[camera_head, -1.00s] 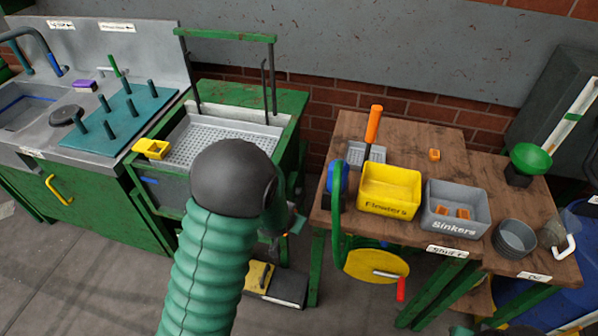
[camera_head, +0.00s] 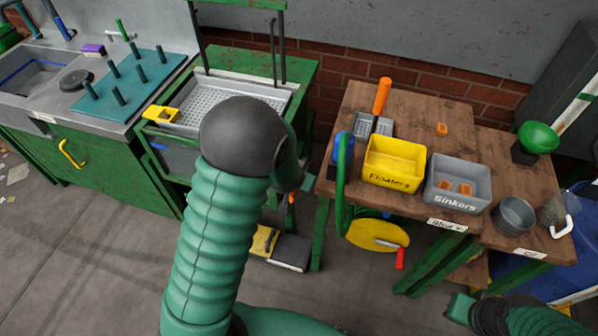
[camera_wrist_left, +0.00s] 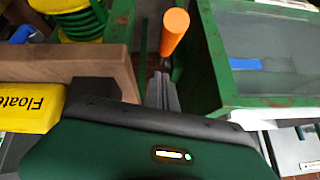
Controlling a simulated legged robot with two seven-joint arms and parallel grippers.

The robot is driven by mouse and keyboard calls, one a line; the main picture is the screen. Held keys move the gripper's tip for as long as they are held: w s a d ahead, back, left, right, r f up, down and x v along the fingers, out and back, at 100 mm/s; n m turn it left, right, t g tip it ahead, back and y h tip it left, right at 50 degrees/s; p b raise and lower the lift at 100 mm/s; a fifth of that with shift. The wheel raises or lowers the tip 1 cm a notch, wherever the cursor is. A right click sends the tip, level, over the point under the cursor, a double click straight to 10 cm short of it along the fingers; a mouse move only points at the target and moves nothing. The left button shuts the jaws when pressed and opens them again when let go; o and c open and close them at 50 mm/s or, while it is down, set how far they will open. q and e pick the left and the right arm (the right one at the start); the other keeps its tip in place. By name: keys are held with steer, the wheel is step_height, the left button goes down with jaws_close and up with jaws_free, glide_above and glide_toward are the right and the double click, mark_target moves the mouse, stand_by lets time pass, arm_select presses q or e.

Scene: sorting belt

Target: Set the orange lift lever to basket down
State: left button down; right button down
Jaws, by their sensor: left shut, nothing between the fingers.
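An orange lever handle (camera_wrist_left: 174,32) stands beside the green frame of the wash tank in the left wrist view. In the head view only a small orange bit (camera_head: 291,197) shows there, mostly behind my left arm. My left gripper (camera_wrist_left: 160,78) is shut and empty, its grey fingers pointing at the handle's lower end. I cannot tell whether they touch it. In the head view my left gripper (camera_head: 304,184) is largely hidden by the wrist. My right gripper (camera_head: 460,308) is at the lower right, away from the lever; its jaws are unclear.
The tank holds a perforated grey tray (camera_head: 235,98). A wooden bench (camera_head: 345,115) to its right carries a yellow Floaters bin (camera_head: 393,165), a grey Sinkers bin (camera_head: 457,187) and another orange handle (camera_head: 382,97). A yellow crank wheel (camera_head: 377,236) hangs under it. A pedal (camera_head: 264,241) is on the floor.

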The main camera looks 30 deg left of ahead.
arm_select(q)
steer(key=s+f+p+v, duration=0.1)
steer(key=v, duration=0.8)
steer(key=shift+s, duration=0.2)
steer(key=shift+d+r, duration=0.1)
steer(key=shift+d, duration=0.05)
